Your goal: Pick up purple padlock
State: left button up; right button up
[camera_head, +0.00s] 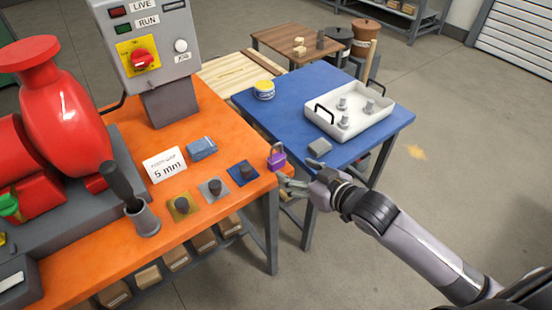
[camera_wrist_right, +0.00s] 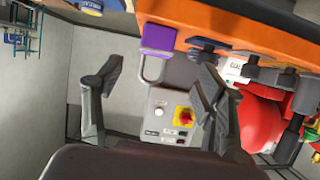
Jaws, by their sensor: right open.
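The purple padlock (camera_head: 277,161) stands near the right corner of the orange bench top, its grey shackle upward. In the right wrist view the padlock (camera_wrist_right: 158,38) appears upside down at the top, its shackle hanging into the space between the fingers. My right gripper (camera_head: 298,177) is just to the right of the padlock, over the gap between the bench and the blue table. In the wrist view the right gripper (camera_wrist_right: 152,85) has its two fingers wide apart with nothing held between them. My left gripper is not in view.
The orange bench (camera_head: 225,235) also holds a blue block (camera_head: 202,148), a white "5 mm" card (camera_head: 165,165) and several knobs on coloured plates. A grey control box (camera_head: 152,50) and red pump (camera_head: 65,115) stand behind. The blue table (camera_head: 290,115) bears a white tray (camera_head: 350,125).

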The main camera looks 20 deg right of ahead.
aim_at(279, 161)
jog(key=x, duration=0.4)
jog(key=shift+w+f, duration=0.1)
jog(key=shift+w, duration=0.1)
jog(key=shift+p+x, duration=0.45)
jog(key=shift+x, duration=2.15)
jog(key=shift+d+f, duration=0.1)
jog(key=shift+d, duration=0.05)
jog(key=shift+c, duration=0.4)
jog(key=c, duration=1.3)
jog(key=shift+o, duration=0.2)
notch_tip(279, 161, up, 20)
jog(key=shift+p, duration=0.3)
